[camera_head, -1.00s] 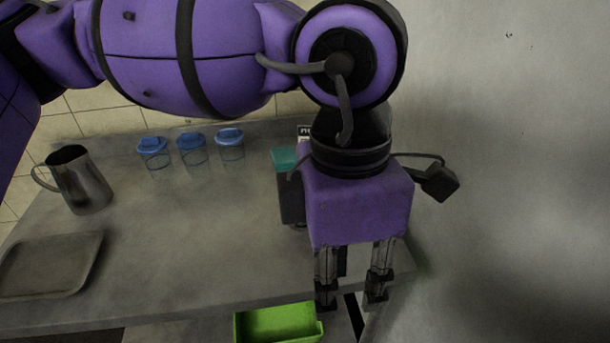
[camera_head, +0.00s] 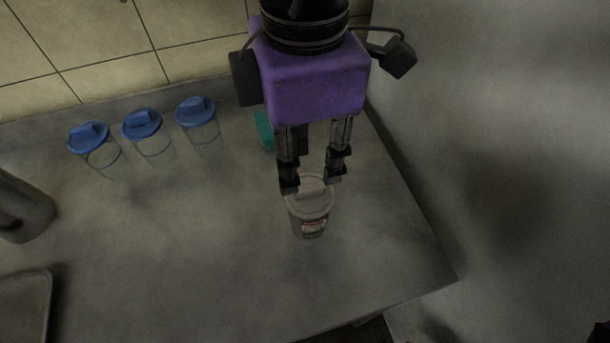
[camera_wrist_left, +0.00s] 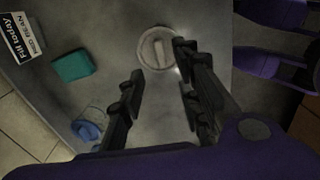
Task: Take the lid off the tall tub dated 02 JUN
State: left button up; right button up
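A tall tub (camera_head: 309,224) with a pale round lid (camera_head: 311,194) stands upright on the metal counter, with a reddish and white label on its side. The writing on the label is too small to read. My left gripper (camera_head: 312,187) is open, its fingertips at or just above the lid, on either side of the raised grip on top. I cannot tell whether they touch it. In the left wrist view the round lid with its bar-shaped grip (camera_wrist_left: 159,52) lies beyond the open fingers (camera_wrist_left: 160,82).
Several lidded containers show; three clear ones with blue lids (camera_head: 143,124) stand at the back left. A teal object (camera_head: 265,130) is behind the gripper, near a sign (camera_wrist_left: 20,38). A metal jug (camera_head: 22,208) and a tray (camera_head: 24,305) are at left. A wall borders the right.

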aim_at(309, 187)
pick_arm(q)
jog(key=f, duration=0.6)
jog(key=shift+d+f, duration=0.1)
jog(key=shift+d, duration=0.25)
grip_shut()
